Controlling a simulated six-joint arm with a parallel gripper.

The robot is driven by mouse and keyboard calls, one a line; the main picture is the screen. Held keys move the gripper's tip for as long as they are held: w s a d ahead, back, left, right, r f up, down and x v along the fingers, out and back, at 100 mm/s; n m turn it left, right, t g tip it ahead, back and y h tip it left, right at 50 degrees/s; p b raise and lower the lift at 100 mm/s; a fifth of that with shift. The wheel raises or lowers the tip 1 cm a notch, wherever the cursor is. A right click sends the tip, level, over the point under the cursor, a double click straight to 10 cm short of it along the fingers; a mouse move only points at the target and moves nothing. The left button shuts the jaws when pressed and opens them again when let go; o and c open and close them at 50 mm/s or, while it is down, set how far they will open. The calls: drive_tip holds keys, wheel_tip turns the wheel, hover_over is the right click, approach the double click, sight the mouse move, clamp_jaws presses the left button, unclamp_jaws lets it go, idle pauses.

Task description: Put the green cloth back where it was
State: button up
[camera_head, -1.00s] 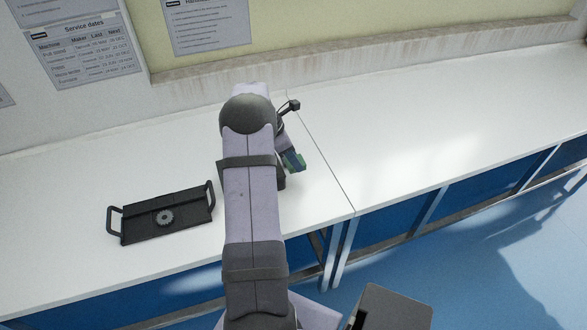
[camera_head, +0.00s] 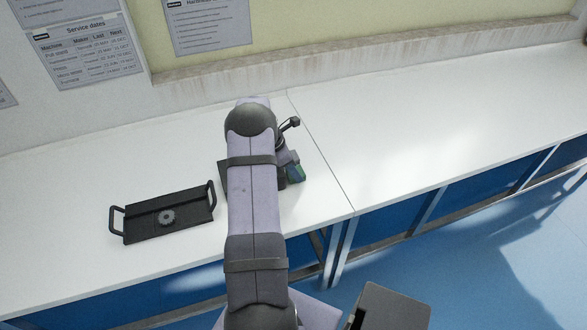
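My arm reaches away over the white bench, and its links cover the middle of the view. My gripper (camera_head: 297,175) shows only in part, just right of the arm and low over the bench. The finger gap is not clear, so I cannot tell whether the fingers are open or shut. No other green cloth shows; the area behind my arm is hidden.
A black tray (camera_head: 140,233) with two handles lies left on the bench, with a dark toothed disc (camera_head: 167,217) on it. A dark object (camera_head: 223,174) is partly hidden behind my arm. The bench (camera_head: 430,130) is clear to the right, past a seam.

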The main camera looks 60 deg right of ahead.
drive_tip(key=shift+f, duration=0.1)
drive_tip(key=o, duration=0.7)
drive_tip(key=shift+c, duration=0.2)
drive_tip(key=b+v, duration=0.2)
drive_tip(key=v, duration=1)
